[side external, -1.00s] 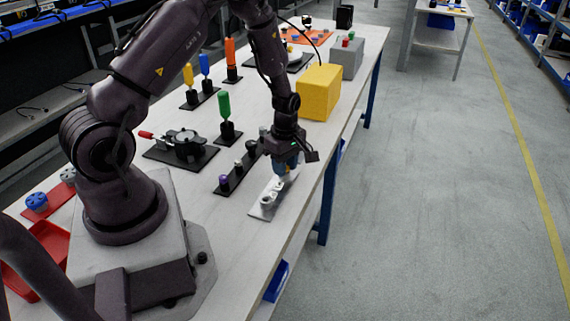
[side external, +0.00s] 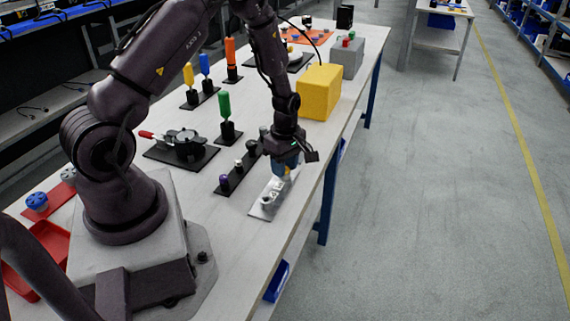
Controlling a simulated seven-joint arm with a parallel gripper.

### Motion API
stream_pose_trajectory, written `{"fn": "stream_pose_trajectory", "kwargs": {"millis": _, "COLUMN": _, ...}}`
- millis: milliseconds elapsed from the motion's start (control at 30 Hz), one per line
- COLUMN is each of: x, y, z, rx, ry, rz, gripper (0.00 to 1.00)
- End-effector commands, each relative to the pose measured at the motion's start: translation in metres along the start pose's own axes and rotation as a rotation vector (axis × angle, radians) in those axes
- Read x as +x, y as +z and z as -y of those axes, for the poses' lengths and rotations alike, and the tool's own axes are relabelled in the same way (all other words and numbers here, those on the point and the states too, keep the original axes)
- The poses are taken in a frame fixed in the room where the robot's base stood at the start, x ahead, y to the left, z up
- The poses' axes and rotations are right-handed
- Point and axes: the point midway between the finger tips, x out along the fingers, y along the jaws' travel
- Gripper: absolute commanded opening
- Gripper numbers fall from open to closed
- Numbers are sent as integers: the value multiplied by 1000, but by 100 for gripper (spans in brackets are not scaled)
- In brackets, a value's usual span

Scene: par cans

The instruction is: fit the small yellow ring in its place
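My gripper (side external: 286,169) points down over the far half of a light metal plate (side external: 262,211) near the table's right edge. A tiny yellow patch shows at its blue fingertips; it may be the small yellow ring, but it is too small to be sure. Whether the fingers are shut on it cannot be told. A short grey post or cup (side external: 267,200) stands on the near half of the plate. The fingertips hide the plate's far part.
A black strip (side external: 233,182) with several small knobs, one purple, lies just left of the plate. A yellow block (side external: 319,92) stands behind my gripper. A green-handled piece (side external: 224,106) and a red-handled clamp (side external: 182,146) stand further left.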

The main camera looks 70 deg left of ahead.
Motion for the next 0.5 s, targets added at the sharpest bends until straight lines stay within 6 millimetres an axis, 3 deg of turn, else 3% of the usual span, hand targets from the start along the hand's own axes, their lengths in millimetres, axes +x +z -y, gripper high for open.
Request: {"fn": "stream_pose_trajectory", "kwargs": {"millis": 500, "x": -70, "y": 0, "z": -2, "rx": 2, "ry": 10, "rz": -1, "gripper": 58}}
